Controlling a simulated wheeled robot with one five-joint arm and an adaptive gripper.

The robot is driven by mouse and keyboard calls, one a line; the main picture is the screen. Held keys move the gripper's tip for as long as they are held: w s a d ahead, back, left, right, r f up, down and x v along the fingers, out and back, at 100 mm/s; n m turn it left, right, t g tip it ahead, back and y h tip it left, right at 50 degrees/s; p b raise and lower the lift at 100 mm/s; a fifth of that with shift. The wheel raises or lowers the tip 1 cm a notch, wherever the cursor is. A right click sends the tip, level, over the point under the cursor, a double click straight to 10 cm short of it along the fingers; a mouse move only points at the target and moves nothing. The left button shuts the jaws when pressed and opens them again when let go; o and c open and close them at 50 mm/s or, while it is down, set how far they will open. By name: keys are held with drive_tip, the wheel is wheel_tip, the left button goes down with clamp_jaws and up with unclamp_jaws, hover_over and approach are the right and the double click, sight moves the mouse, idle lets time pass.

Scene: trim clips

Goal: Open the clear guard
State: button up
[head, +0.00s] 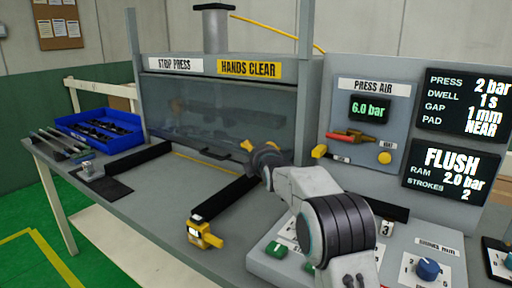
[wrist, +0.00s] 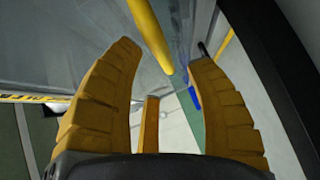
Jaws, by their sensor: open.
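The clear guard (head: 200,112) hangs down across the front of the press, below the sign reading HANDS CLEAR. It is see-through and shows faint reflections. My gripper (head: 247,146) is at the right part of the guard's lower front, and my wrist hides part of that area. A clear panel (wrist: 75,40) fills the upper left of the wrist view.
A blue bin (head: 98,130) of dark parts and several rods (head: 60,143) lie at the left. A panel with a gauge (head: 370,110) and a control box (head: 425,262) stand at the right.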

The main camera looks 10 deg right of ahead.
drive_tip(key=shift+w+f+p, duration=0.2)
drive_tip(key=shift+w+p, duration=0.1)
drive_tip(key=shift+w, duration=0.8)
drive_tip(key=shift+w+f+p, duration=0.15)
drive_tip(key=shift+w+p, duration=0.1)
drive_tip(key=shift+w, duration=0.8)
drive_tip(key=shift+o, duration=0.2)
clamp_jaws()
drive_tip(key=shift+r, duration=0.1)
